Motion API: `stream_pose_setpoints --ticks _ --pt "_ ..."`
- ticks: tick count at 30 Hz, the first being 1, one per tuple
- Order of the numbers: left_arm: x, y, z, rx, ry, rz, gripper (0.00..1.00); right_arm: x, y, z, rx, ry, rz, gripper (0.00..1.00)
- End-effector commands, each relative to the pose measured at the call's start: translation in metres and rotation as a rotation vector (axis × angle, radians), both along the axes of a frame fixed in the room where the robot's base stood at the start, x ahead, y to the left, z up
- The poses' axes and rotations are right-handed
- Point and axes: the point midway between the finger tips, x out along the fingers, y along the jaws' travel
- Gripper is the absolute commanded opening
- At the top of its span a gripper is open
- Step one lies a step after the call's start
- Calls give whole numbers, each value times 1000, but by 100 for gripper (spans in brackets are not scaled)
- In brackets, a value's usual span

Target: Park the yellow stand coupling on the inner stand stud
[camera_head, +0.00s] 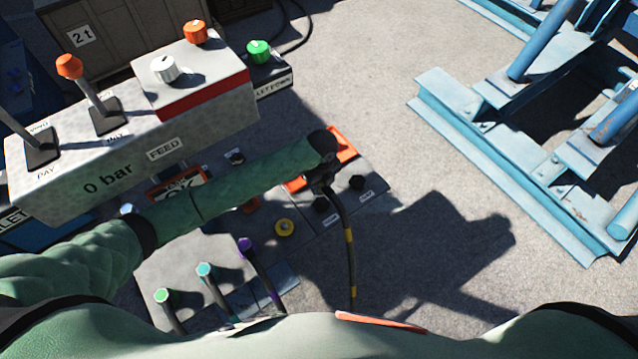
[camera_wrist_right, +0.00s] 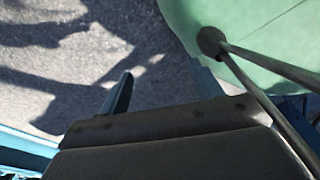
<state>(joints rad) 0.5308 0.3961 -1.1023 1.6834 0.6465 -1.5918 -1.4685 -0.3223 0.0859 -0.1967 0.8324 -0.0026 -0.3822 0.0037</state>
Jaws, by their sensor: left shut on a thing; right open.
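My left gripper (camera_head: 318,182) is at the end of the green-sleeved arm, over the grey panel beside an orange-red frame. It is shut on the end of a dark hose with yellow bands (camera_head: 349,238), which hangs toward the bottom of the head view. The coupling itself is mostly hidden by the gripper and arm. Two dark studs with small labels, one nearer (camera_head: 322,204) and one farther right (camera_head: 357,183), stand beside it; I cannot read which is inner. Whether the coupling touches a stud is unclear. My right gripper (camera_wrist_right: 160,82) is open and empty in the right wrist view.
A control box (camera_head: 130,150) with levers and knobs stands at the left. A yellow ring fitting (camera_head: 284,228) is on the panel. Green, teal and purple hose ends (camera_head: 205,270) stand lower left. A blue steel frame (camera_head: 510,150) is at right, with open floor between.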

Motion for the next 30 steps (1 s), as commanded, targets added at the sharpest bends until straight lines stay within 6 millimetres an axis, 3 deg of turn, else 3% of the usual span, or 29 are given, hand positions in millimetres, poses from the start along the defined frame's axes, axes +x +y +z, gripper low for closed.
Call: stream_pose_setpoints --ticks 8,30 --pt "1 -2 -5 1 -1 -7 14 13 3 0 8 -36 2 65" --pt "1 -1 -38 1 -1 -7 14 78 18 17 16 -74 -1 65"
